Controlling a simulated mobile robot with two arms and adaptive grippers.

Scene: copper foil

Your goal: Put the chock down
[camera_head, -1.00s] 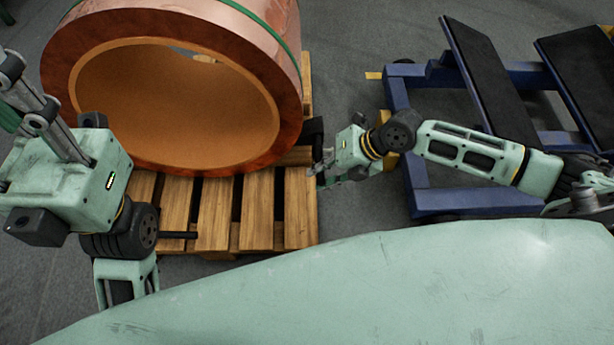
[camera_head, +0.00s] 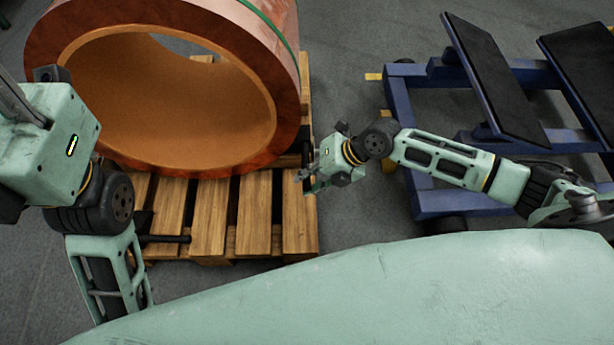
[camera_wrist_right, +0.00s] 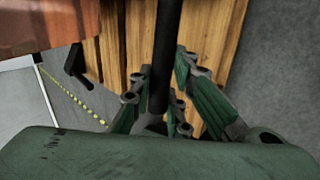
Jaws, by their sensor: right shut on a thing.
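My right gripper (camera_head: 302,181) is over the right edge of the pallet, low in front of the copper coil. In the right wrist view its fingers (camera_wrist_right: 165,105) are closed around a long black bar (camera_wrist_right: 168,45), which I take as part of the chock. The bar runs up out of that picture, so the chock's full shape and its far end are hidden. I cannot tell whether it touches the pallet. My left gripper (camera_head: 18,100) is at the left edge, partly cut off, and its fingers are unclear.
A large copper coil (camera_head: 215,150) rests on the wooden pallet (camera_head: 210,220). A dark rod (camera_head: 168,238) sticks out over the pallet's left side. A blue frame (camera_head: 400,100) with black pads (camera_head: 490,80) stands to the right. Grey floor (camera_head: 345,80) lies between them.

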